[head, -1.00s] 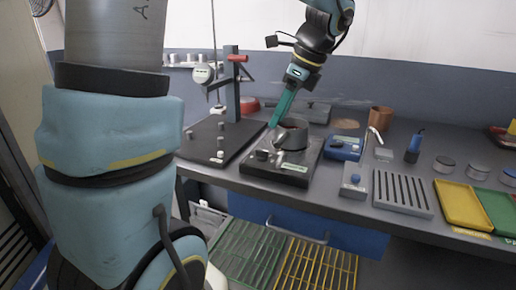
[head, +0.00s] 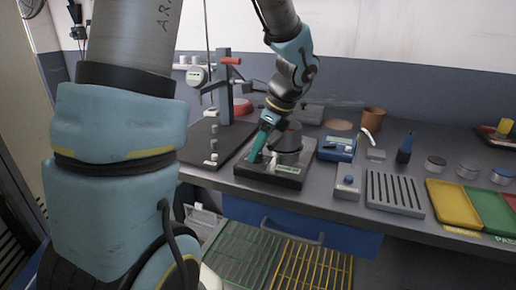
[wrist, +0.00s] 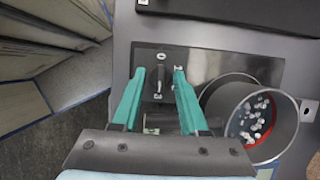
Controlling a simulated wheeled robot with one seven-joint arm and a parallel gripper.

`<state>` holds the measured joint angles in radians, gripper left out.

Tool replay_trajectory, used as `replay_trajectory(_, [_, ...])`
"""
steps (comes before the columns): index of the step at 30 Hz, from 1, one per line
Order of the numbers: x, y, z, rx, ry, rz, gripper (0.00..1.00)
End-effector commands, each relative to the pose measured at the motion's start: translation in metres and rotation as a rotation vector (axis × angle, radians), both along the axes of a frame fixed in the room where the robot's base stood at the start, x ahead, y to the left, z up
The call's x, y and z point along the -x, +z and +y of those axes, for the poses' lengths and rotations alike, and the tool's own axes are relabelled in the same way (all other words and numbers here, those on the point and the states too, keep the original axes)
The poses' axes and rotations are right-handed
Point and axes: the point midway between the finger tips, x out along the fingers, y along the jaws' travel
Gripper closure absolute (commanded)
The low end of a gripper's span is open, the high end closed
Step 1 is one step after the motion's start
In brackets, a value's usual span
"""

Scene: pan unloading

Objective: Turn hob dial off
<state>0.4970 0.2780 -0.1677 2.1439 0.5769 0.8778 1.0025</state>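The hob (head: 270,178) is a dark box with a small display on the bench. A grey pan (head: 287,150) stands on it; the wrist view shows the pan (wrist: 222,92) with pale bits inside. My gripper (head: 254,158) points down at the hob's left part, beside the pan. In the wrist view my gripper (wrist: 158,70) has its two teal fingers apart. A small dark knob with a bar grip, seemingly the hob dial (wrist: 160,74), lies between the fingertips in the picture. I cannot tell whether the fingers touch it. A dark cylinder shows between the fingers lower down.
A stand with a gauge (head: 224,90) is behind left. A blue box (head: 337,150), a small grey box with a blue button (head: 347,182), and a slotted grey block (head: 393,193) stand to the right. Yellow (head: 453,204) and green trays lie farther right.

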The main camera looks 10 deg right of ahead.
Motion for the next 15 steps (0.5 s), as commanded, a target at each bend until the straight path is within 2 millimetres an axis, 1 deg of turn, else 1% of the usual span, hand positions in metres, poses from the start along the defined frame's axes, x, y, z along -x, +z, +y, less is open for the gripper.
replay_trajectory(1, [0.0000,0.0002,-0.0001,0.000,0.000,0.000,0.63])
replay_trajectory(2, [0.0000,0.0002,-0.0001,0.000,0.000,0.000,0.66])
replay_trajectory(11, [0.0002,0.0003,-0.0002,0.000,0.000,0.000,1.00])
replay_trajectory(15, [0.0003,0.0003,-0.0001,0.000,0.000,0.000,1.00])
